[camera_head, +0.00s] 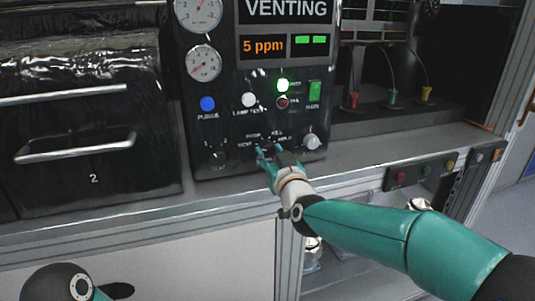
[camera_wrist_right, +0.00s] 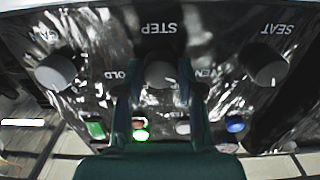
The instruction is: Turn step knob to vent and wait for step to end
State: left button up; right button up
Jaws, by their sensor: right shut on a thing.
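The black control panel (camera_head: 230,122) shows VENTING on its screen (camera_head: 286,10), with 5 ppm in orange below. The step knob (camera_wrist_right: 160,73) is at the centre of the right wrist view, under the STEP label, which appears upside down. My right gripper (camera_head: 268,152) is shut on the step knob, one finger on each side; it also shows in the right wrist view (camera_wrist_right: 160,92). In the head view the gripper mostly hides the knob. I cannot tell exactly where its pointer sits. My left gripper is out of view; only part of my left arm shows at bottom left.
A seat knob (camera_wrist_right: 265,65) and another knob (camera_wrist_right: 55,71) flank the step knob. A green switch (camera_head: 315,92), blue button (camera_head: 208,104) and white button (camera_head: 249,100) sit above the knobs.

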jog(key=shift+a+f, duration=0.1)
jog(key=shift+f, duration=0.15)
jog(key=o, duration=1.1)
jog(key=shift+r, duration=0.1)
jog(key=shift+o, duration=0.2)
jog(key=shift+r, duration=0.1)
jog(key=shift+s, duration=0.2)
jog(key=v, duration=1.1)
jog(key=shift+s, duration=0.3)
jog(key=shift+d, duration=0.25)
